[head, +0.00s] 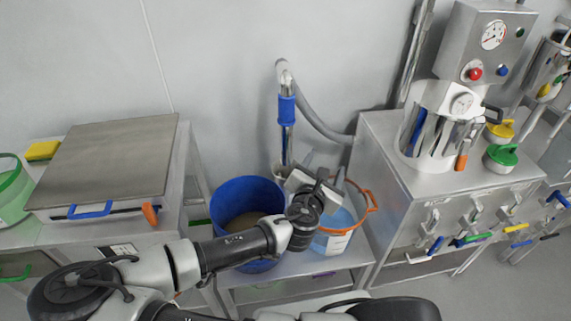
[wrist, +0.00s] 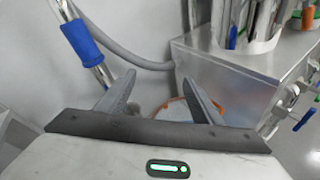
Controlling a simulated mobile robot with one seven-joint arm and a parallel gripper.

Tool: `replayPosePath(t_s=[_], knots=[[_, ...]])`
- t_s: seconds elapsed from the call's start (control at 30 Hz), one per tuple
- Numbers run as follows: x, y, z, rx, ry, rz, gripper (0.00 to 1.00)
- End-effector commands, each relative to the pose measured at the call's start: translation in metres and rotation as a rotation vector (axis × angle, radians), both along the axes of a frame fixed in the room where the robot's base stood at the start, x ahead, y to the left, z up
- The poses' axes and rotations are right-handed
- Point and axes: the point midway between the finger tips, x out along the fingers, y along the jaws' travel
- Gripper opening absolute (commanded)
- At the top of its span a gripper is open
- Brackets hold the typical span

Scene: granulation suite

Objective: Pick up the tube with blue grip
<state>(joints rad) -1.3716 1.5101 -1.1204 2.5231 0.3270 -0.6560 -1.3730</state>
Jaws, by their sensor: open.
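The tube with blue grip (head: 287,110) stands upright near the wall, a metal pipe with a blue sleeve and a grey hose curving from its top to the right. In the wrist view its blue sleeve (wrist: 80,42) is at the upper left, tilted in the picture, outside the space between the fingers. My gripper (head: 309,168) is open and empty, in front of and below the sleeve, slightly to its right. Its two fingers (wrist: 157,80) are spread apart in the wrist view. The tube's lower end is hidden behind my gripper and the things on the low bench.
A blue bucket (head: 246,186) and a clear bucket with an orange rim (head: 341,238) stand on the low bench. A steel-topped table (head: 110,160) is at left. The wall is close behind.

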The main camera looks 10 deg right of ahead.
Motion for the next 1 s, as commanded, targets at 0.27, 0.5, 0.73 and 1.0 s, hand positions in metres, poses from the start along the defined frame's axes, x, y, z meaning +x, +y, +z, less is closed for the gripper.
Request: replayPosePath(t_s=[0.27,0.5,0.73,1.0], knots=[[0.034,0.086,0.045,-0.405,-0.102,0.364,0.6],[0.061,0.09,0.05,-0.441,-0.112,0.395,0.6],[0.111,0.082,0.049,-0.438,-0.112,0.394,0.6],[0.152,0.076,0.049,-0.438,-0.11,0.395,0.6]])
